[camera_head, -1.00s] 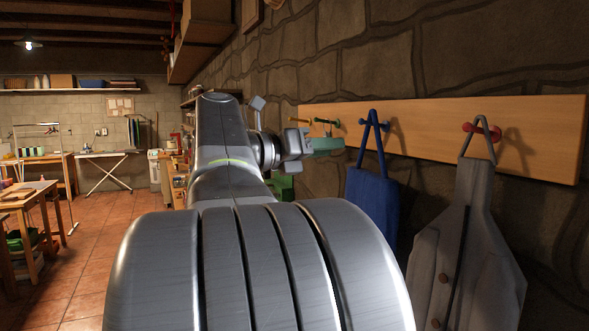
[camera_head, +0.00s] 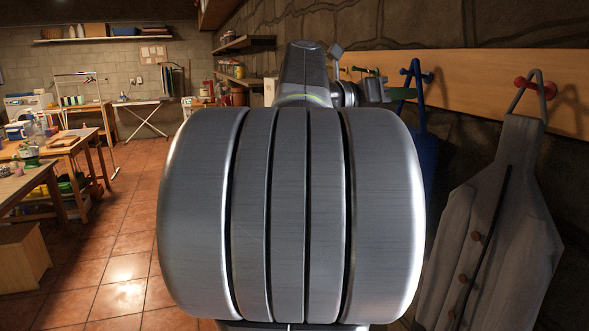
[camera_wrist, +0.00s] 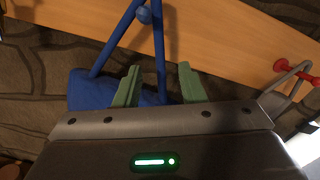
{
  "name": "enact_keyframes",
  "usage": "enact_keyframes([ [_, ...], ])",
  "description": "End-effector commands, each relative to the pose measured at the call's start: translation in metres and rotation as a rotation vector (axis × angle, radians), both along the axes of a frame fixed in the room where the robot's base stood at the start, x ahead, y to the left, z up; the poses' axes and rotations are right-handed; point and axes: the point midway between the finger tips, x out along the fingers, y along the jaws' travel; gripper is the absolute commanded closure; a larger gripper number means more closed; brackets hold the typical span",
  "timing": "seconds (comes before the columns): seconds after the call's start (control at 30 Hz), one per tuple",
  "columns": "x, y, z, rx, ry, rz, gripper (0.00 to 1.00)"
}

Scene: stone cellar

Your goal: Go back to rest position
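My gripper (camera_wrist: 159,86) shows in the wrist view with its two green fingers apart and nothing held between them. The blue bag (camera_wrist: 88,88) hangs by its strap from a blue peg (camera_wrist: 144,15), behind and beside the fingers. In the head view my gripper (camera_head: 398,93) is small and partly hidden beyond my own arm links, near the wall rack. The blue bag (camera_head: 428,150) is there too, partly covered by my arm. I cannot tell whether a finger touches it.
A wooden peg rack (camera_head: 490,85) runs along the stone wall on the right. A grey coat (camera_head: 490,220) hangs from its red peg (camera_head: 521,84). Worktables (camera_head: 75,140) stand at left. Open tiled floor (camera_head: 125,250) lies between them and my arm.

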Motion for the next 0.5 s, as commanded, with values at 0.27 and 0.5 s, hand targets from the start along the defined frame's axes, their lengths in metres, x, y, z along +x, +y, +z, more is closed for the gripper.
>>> enact_keyframes([
  [0.27, 0.014, -0.041, 0.001, 0.001, 0.001, -0.004, 0.64],
  [0.5, 0.020, -0.058, 0.001, 0.001, -0.001, -0.001, 0.64],
])
